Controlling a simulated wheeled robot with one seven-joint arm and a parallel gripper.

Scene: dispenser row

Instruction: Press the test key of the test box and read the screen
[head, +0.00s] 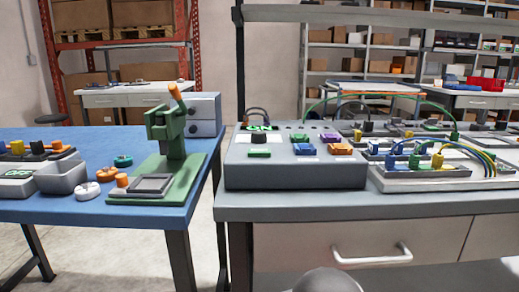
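The test box appears to be the wide grey box (292,174) at the near left corner of the right-hand bench. On its sloped top are a green key (259,154), a small white-and-dark panel above it, and purple, green, blue and orange connectors to the right. A small dark patch with bright green marks (258,127), perhaps the screen, sits at the back left; its marks are too small to read. I cannot tell for sure which part is the test key. My gripper's fingers do not show in the head view.
Boards with coloured cables (430,168) lie right of the box. A drawer handle (372,257) sticks out below the bench top.

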